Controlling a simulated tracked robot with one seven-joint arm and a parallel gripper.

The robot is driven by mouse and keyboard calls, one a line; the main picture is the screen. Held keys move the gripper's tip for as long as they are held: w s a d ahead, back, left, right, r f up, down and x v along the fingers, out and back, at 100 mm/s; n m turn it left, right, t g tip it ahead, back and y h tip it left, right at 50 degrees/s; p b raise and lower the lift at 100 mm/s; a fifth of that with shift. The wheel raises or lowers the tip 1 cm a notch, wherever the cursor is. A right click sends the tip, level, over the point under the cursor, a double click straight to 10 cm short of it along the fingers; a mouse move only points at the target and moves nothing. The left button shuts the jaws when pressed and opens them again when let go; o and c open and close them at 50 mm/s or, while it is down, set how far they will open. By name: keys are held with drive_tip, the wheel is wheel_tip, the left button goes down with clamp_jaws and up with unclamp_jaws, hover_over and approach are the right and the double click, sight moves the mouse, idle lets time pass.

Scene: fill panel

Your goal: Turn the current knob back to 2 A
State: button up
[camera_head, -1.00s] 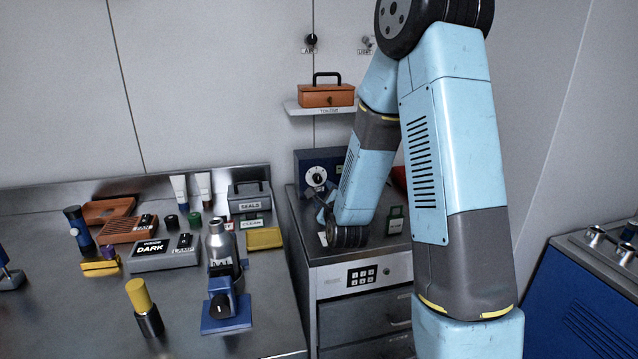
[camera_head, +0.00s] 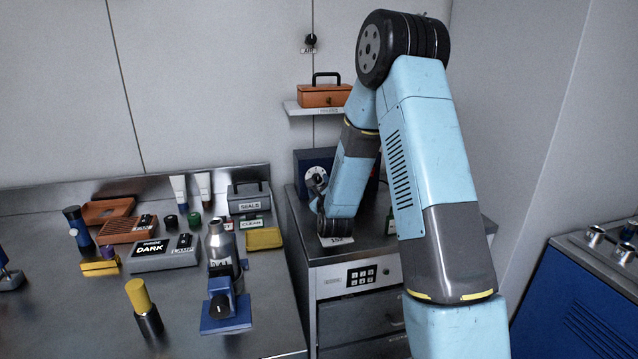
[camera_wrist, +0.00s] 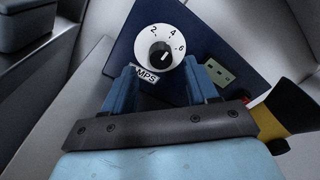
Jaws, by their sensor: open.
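The current knob (camera_wrist: 160,53) is black and sits in a white round dial (camera_wrist: 141,36) marked 2, 4 and 6, on a dark blue panel (camera_wrist: 192,27). An "AMPS" label is partly hidden by a finger. The knob's pale mark is small, and I cannot tell exactly which number it points at. My gripper (camera_wrist: 162,86) is open, with one blue finger on each side below the dial, apart from the knob. In the head view the blue box (camera_head: 300,160) stands on the cabinet, its dial (camera_head: 318,172) partly covered by my gripper and arm.
In the head view a shelf with an orange toolbox (camera_head: 325,95) hangs above the box. A card (camera_head: 336,241) lies at the cabinet's front edge. The bench at left holds a grey SEALS box (camera_head: 249,197), a metal bottle (camera_head: 219,245) and several other items.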

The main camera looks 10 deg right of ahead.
sight(318, 181)
drive_tip(key=shift+w+d, duration=0.1)
drive_tip(key=shift+w, duration=1.95)
drive_tip(key=c, duration=1)
drive_tip(key=shift+d, duration=0.15)
drive_tip(key=shift+c, duration=0.3)
